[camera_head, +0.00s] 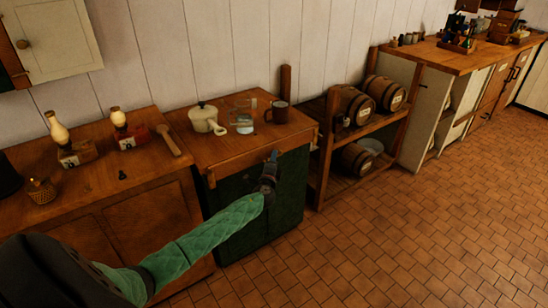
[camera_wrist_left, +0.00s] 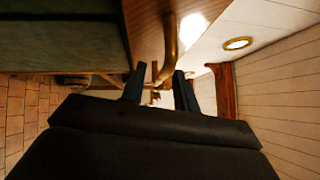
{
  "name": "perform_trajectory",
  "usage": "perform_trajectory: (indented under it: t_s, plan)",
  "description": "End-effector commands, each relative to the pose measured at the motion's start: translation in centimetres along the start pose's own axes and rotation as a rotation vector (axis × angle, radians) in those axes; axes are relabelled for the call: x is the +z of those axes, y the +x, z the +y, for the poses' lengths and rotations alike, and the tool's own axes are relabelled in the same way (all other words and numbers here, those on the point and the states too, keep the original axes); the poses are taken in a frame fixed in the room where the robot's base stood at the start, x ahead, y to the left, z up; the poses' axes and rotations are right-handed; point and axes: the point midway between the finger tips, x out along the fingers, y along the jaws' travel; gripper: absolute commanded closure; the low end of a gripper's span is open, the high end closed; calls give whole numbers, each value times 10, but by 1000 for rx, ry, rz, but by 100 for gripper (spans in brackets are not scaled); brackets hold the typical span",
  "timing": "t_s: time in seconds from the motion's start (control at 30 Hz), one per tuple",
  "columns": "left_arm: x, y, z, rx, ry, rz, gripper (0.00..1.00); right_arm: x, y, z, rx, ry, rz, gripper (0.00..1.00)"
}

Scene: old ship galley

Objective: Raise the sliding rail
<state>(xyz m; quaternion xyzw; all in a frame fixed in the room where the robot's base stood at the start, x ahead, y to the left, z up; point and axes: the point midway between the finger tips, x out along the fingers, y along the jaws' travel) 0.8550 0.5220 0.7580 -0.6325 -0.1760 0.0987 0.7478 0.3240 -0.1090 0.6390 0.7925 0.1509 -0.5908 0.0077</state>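A wooden rail (camera_head: 235,166) runs along the front edge of the stove-like cabinet's top, above its dark green front (camera_head: 235,205). It sits low, about level with the top. My left gripper (camera_head: 273,157) is at the front of this cabinet, right of the rail's middle, and covers part of it. In the left wrist view its two dark fingers (camera_wrist_left: 158,88) stand apart. A curved brown bar (camera_wrist_left: 170,48) reaches down toward the gap between them; I cannot tell whether it lies between the fingertips or beyond them. My right gripper is out of view.
On the cabinet top stand a cream pot (camera_head: 203,117), a glass vessel (camera_head: 244,122) and a brown mug (camera_head: 279,111). A wooden post (camera_head: 286,80) rises behind. A barrel rack (camera_head: 325,165) stands close on the right. The tiled floor (camera_head: 400,240) is clear.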

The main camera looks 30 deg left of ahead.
Motion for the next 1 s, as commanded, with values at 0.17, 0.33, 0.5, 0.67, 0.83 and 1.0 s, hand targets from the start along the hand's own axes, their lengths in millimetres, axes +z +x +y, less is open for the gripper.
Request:
perform_trajectory:
  t_s: [0.17,0.33,0.5,0.67,0.83,1.0]
  plan:
    - [0,10,0,1,0,1,70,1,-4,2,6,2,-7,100]
    - [0,11,0,1,0,1,70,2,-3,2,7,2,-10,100]
    - [0,11,0,1,0,0,77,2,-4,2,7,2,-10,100]
    - [0,11,0,1,0,0,100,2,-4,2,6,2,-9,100]
    - [0,11,0,1,0,0,100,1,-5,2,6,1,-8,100]
    - [4,15,-27,-2,-3,-1,100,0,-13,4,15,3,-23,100]
